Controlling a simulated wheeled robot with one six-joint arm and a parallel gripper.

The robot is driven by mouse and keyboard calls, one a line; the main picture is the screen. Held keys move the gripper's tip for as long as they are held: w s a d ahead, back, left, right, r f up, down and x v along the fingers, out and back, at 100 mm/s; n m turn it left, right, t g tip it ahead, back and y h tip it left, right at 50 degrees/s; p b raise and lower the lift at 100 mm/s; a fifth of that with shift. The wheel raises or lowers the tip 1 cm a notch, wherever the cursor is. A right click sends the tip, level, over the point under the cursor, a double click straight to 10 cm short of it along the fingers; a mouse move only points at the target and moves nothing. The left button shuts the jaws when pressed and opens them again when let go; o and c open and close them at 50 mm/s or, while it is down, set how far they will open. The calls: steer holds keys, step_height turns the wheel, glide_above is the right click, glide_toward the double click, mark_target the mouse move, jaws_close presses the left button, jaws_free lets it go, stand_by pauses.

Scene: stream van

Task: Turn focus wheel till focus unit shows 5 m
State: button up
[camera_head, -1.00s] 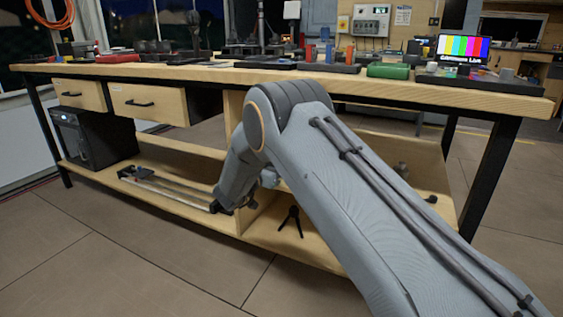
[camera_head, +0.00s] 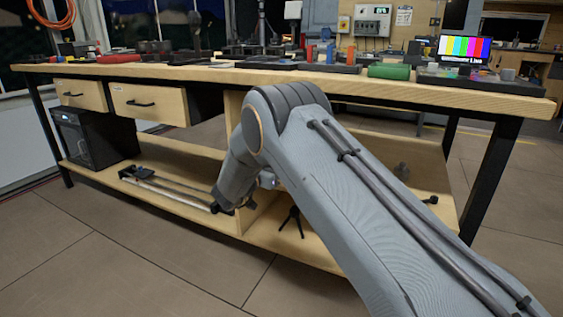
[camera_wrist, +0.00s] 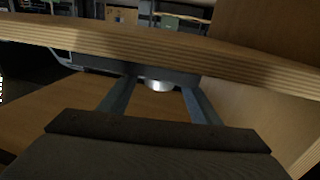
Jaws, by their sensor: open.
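In the wrist view, the two grey fingers of my gripper (camera_wrist: 158,97) are spread apart. A small shiny silver round piece (camera_wrist: 158,85) shows between their tips; I cannot tell whether it is the focus wheel or whether the fingers touch it. A wooden board edge (camera_wrist: 160,48) crosses in front of and above the fingers. No focus unit reading of a distance is legible in either view.
The wooden workbench (camera_head: 200,71) has a lower shelf (camera_head: 180,203) with a black box (camera_head: 95,137) and a slider rail (camera_head: 165,187). Floor in front is free.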

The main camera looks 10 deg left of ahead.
steer(key=p+v, duration=0.2)
steer(key=v, duration=0.5)
steer(key=shift+s+a, duration=0.1)
steer(key=shift+s, duration=0.05)
